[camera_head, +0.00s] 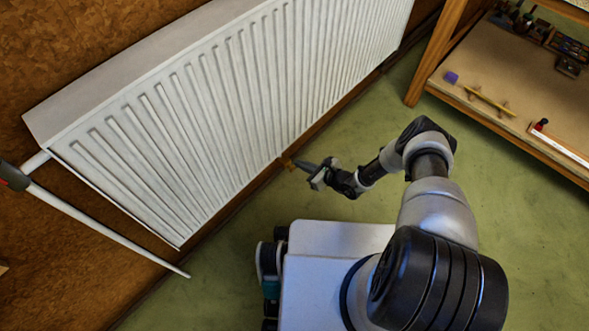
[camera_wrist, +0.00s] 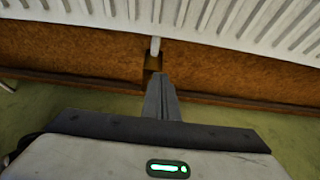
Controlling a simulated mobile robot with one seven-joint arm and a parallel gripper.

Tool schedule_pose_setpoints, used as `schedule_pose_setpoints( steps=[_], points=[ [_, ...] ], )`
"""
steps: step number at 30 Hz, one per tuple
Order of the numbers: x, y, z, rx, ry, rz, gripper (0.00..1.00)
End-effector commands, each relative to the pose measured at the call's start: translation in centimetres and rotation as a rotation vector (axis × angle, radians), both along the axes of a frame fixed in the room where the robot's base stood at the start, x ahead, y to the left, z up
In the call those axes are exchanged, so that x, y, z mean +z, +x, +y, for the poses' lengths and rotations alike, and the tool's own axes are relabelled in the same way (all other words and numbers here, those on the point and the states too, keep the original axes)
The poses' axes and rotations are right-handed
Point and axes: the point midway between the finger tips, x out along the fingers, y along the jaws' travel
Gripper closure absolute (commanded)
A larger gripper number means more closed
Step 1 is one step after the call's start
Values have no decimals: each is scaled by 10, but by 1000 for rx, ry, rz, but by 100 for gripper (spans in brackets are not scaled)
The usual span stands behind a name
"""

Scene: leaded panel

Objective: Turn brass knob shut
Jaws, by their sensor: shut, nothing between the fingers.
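The brass knob (camera_head: 287,162) is a small yellow-brown piece at the lower edge of the white radiator, near the floor. In the wrist view the brass knob (camera_wrist: 153,62) shows below a short white pipe (camera_wrist: 155,46), just beyond my fingertips. My gripper (camera_head: 299,163) is shut and empty, and its fingers point left at the knob. In the wrist view my gripper (camera_wrist: 160,76) has its grey fingers together, and the tips overlap the lower part of the knob. I cannot tell whether they touch it.
The white ribbed radiator (camera_head: 190,130) hangs on a brown wall (camera_head: 60,50). A white pipe with a dark and red valve head (camera_head: 15,177) is at its left end. A wooden bench (camera_head: 500,85) with small tools stands at the right. Green floor (camera_head: 350,120) lies open between.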

Motion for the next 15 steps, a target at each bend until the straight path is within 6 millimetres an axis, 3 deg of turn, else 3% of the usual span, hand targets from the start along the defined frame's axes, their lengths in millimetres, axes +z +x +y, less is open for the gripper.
schedule_pose_setpoints(
  steps=[15],
  points=[
    [0,-34,-42,-1,2,1,100]
  ],
)
